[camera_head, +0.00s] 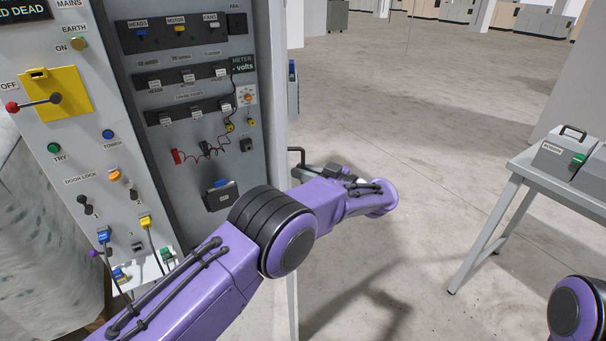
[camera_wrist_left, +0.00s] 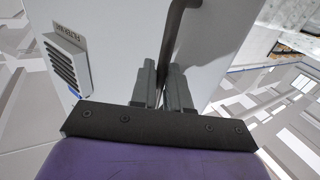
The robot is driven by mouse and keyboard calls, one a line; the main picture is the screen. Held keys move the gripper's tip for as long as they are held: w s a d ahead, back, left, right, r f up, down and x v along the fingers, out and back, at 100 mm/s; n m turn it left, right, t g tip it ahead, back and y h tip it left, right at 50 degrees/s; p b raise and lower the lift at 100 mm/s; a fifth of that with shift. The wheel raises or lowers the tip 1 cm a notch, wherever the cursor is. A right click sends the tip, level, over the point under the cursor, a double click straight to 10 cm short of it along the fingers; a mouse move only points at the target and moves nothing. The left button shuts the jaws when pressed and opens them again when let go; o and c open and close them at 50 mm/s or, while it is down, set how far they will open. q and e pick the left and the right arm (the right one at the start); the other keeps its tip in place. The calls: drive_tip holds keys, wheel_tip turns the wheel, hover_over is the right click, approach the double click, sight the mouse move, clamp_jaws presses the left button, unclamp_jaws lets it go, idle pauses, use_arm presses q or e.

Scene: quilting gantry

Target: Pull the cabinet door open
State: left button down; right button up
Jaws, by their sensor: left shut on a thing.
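The cabinet door (camera_head: 281,120) stands open at the right side of the cabinet, seen nearly edge-on in the head view. Its pale outer face (camera_wrist_left: 120,40) fills much of the left wrist view. A dark bent bar handle (camera_head: 297,158) sticks out from that face; it also shows in the left wrist view (camera_wrist_left: 178,30). My left gripper (camera_wrist_left: 162,68) is shut on the handle, with one finger on each side of the bar. In the head view, my purple left arm partly hides the gripper. My right gripper is out of view.
The cabinet interior (camera_head: 205,135) shows switches, fuses and leads. A control panel (camera_head: 75,155) is at the left. A table (camera_head: 518,165) with grey boxes (camera_head: 560,155) stands at the right. The floor (camera_head: 430,120) between the door and table is clear.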

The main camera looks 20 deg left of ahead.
use_arm(q)
drive_tip(key=shift+w+a+r, duration=0.1)
drive_tip(key=shift+r, duration=0.15)
drive_tip(key=c, duration=1.3)
unclamp_jaws()
drive_tip(key=shift+w+f, duration=0.1)
drive_tip(key=shift+f, duration=0.1)
drive_tip(key=b+v, duration=0.4)
drive_tip(key=v, duration=0.6)
drive_tip(key=shift+d, duration=0.2)
